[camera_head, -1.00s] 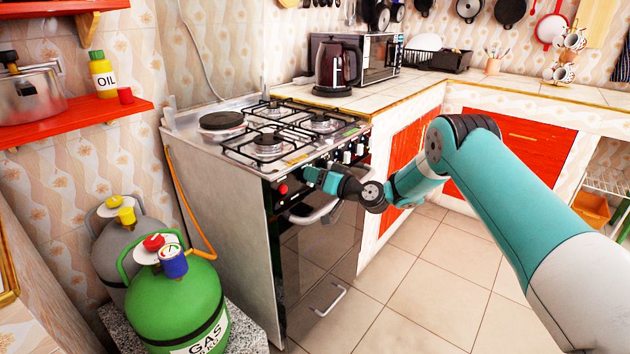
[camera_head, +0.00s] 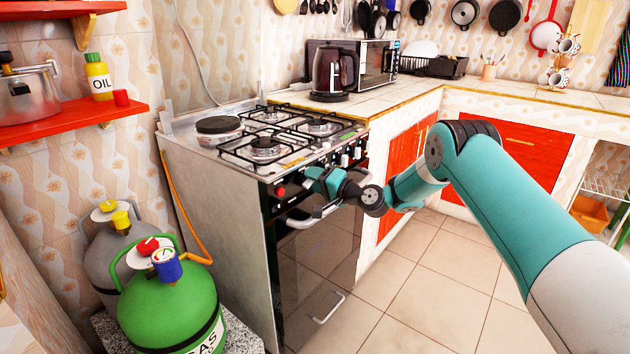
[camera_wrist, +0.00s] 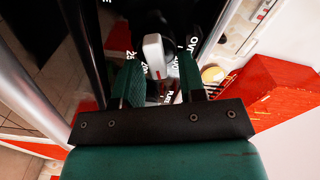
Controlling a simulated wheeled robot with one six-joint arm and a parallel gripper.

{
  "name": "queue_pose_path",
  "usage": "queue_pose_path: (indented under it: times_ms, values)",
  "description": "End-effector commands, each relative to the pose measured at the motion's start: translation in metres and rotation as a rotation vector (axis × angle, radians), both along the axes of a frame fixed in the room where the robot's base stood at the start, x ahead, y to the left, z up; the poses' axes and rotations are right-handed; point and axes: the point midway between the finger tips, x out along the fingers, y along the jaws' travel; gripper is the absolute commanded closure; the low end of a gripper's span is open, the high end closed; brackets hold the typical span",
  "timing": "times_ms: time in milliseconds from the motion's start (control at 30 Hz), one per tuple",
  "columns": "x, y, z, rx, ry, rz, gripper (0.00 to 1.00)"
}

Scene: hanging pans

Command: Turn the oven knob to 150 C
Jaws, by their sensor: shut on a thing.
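The oven knob (camera_wrist: 153,52) shows in the wrist view as a black round base with a light grey grip bar. White dial numbers and part of the word "OVEN" surround it, partly cut off or hidden by my fingers. I cannot tell which number the knob points at. My gripper (camera_wrist: 158,72) is shut on the knob, one green finger on each side. In the head view my gripper (camera_head: 310,178) is at the front panel of the stove (camera_head: 215,200) and hides the knob there.
A red knob or button (camera_head: 281,191) is left of my gripper. The oven door handle (camera_head: 303,221) is just below. Several other knobs (camera_head: 350,155) are to the right. A green gas bottle (camera_head: 172,305) stands left of the stove. The tiled floor (camera_head: 425,275) is clear.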

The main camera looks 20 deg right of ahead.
Motion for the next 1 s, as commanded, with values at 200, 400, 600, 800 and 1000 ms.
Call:
queue_pose_path:
  times_ms: [200,400,600,800,1000]
  values:
    - [-0.0001,-0.0003,-0.0013,0.023,0.018,0.001,0.86]
    - [-0.0002,-0.0004,-0.0013,0.024,0.019,0.001,0.86]
    - [-0.0002,-0.0004,-0.0013,0.024,0.018,0.0,0.53]
    - [0.0,-0.0003,-0.001,0.023,0.018,0.0,0.37]
    - [-0.002,-0.0022,-0.0009,0.023,0.018,0.0,0.37]
